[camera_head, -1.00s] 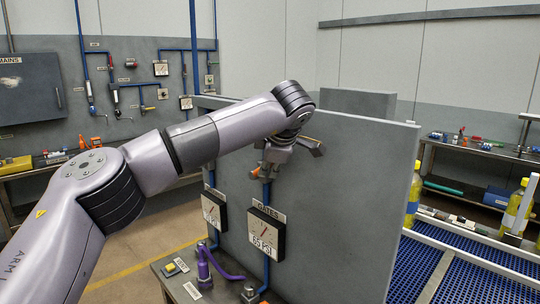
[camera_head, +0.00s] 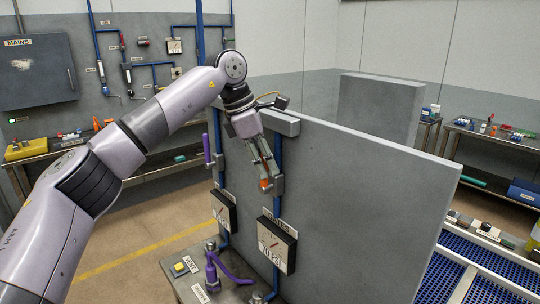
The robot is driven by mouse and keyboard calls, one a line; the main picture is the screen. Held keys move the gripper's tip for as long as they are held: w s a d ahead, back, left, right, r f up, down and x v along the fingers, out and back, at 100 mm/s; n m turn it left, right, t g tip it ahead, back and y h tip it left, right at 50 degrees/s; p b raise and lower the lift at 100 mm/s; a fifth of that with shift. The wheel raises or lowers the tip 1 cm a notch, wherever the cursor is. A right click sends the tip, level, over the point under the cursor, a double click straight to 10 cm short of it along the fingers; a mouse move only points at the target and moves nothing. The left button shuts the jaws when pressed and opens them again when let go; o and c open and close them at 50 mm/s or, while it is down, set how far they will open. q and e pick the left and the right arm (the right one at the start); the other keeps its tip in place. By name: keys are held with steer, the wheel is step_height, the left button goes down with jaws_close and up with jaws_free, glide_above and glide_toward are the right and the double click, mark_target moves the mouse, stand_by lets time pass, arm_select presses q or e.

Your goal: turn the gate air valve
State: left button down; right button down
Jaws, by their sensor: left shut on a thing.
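The grey divider panel (camera_head: 345,190) carries a blue vertical pipe (camera_head: 279,160) on its near left side. A valve with a small orange part (camera_head: 264,184) sits on this pipe, above a square gauge (camera_head: 277,244) whose label seems to read GATES. My left gripper (camera_head: 263,172) points down at the valve with its fingers closed around it. The fingers hide much of the handle, so its exact angle is hard to tell. My right gripper is not in view.
A second gauge (camera_head: 223,211) and a purple lever (camera_head: 207,150) are on the pipe to the left. A blue grid surface (camera_head: 485,270) lies right of the panel. Open floor lies at left.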

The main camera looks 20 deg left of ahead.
arm_select(q)
steer(key=shift+w+a+r+h+p, duration=0.15)
steer(key=shift+w+a+h+p, duration=0.05)
steer(key=shift+a+h+p, duration=0.1)
stand_by(0.4)
steer(key=c, duration=1.5)
jaws_free()
steer(key=shift+a+g, duration=0.1)
steer(key=shift+g, duration=0.2)
steer(key=shift+c, duration=0.2)
steer(key=shift+r, duration=0.1)
steer(key=v, duration=1.1)
steer(key=shift+a+r, duration=0.2)
